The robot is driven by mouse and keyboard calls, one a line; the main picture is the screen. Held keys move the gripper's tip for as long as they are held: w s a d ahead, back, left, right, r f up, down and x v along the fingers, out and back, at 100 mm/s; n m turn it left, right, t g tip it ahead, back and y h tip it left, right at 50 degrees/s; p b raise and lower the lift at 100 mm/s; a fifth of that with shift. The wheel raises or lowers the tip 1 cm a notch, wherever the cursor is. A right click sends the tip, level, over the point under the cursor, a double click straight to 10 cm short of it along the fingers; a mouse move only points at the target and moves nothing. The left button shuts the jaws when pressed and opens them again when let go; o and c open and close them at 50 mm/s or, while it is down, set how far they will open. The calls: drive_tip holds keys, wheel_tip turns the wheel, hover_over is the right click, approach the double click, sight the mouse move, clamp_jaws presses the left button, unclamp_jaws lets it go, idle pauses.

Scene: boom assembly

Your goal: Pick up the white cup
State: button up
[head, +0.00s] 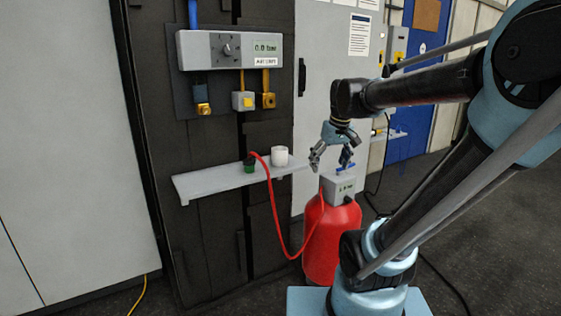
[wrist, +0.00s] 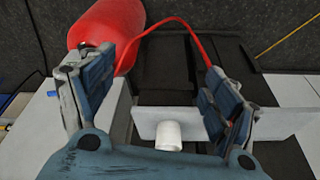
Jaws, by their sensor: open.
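The white cup (head: 280,156) stands upright on a narrow pale wall shelf (head: 215,182), near its right end. In the wrist view the cup (wrist: 169,136) shows between my two fingers, low in the picture, on the shelf (wrist: 146,116). My gripper (head: 331,164) is open and empty. In the head view it is to the right of the cup, just past the shelf's right end. The fingers appear clear of the cup.
A small green object (head: 249,163) with a red hose (head: 273,205) is on the shelf left of the cup. The hose runs down and across to a red tank (head: 331,240) below my gripper. A gauge panel (head: 230,50) is on the wall above. The shelf's left part is bare.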

drive_tip(key=w+a+r+n, duration=0.2)
drive_tip(key=w+a+r, duration=0.5)
drive_tip(key=w, duration=0.4)
wheel_tip(320, 180, up, 3)
drive_tip(key=n+y, duration=0.2)
hover_over(280, 153)
drive_tip(key=s+d, duration=0.2)
drive_tip(key=d, duration=0.1)
drive_tip(key=x, duration=1.2)
drive_tip(key=shift+w+d, duration=0.3)
drive_tip(key=shift+d, duration=0.15)
drive_tip(key=shift+w+d+x, duration=0.15)
drive_tip(key=shift+x, duration=1.15)
drive_tip(key=shift+w+d+x, duration=0.1)
drive_tip(key=shift+w+x, duration=0.05)
drive_tip(key=shift+x, duration=1.2)
drive_tip(key=c, duration=1.1)
